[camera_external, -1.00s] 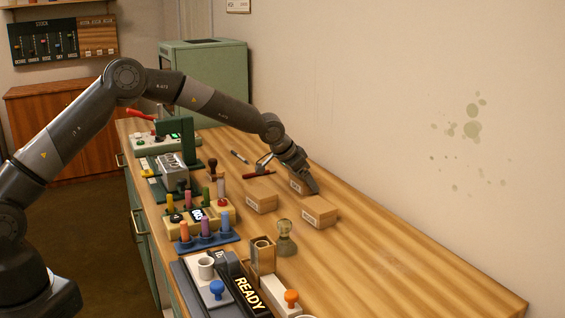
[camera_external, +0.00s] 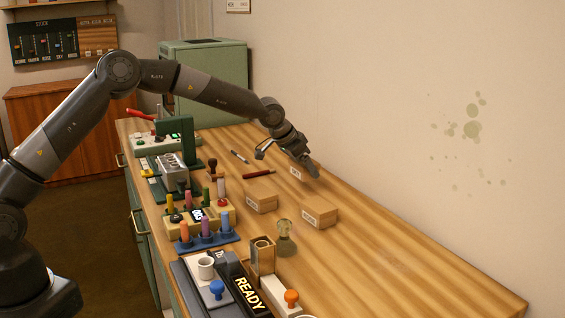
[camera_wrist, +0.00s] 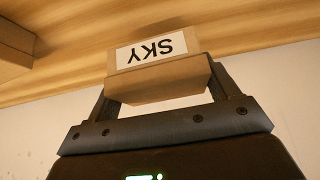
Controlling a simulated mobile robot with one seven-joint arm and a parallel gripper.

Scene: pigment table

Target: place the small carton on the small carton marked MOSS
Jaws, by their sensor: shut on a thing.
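My gripper (camera_external: 304,170) is shut on a small brown carton (camera_external: 296,173). In the wrist view the held carton (camera_wrist: 160,80) sits between the two fingers and has a white label reading SKY, upside down. In the external view it appears above the bench, behind two other small cartons. One carton (camera_external: 261,201) stands to the left and nearer; the other carton (camera_external: 319,213) stands to the right and nearer. Their labels are too small to read, so I cannot tell which is marked MOSS. Part of a carton (camera_wrist: 12,45) shows at the left edge of the wrist view.
A glass-like knobbed object (camera_external: 285,238) stands just in front of the two cartons. A dark red stick (camera_external: 258,174) and a pen (camera_external: 239,157) lie to the left. A wall (camera_external: 420,130) rises behind the bench. The bench's right part (camera_external: 410,262) is clear.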

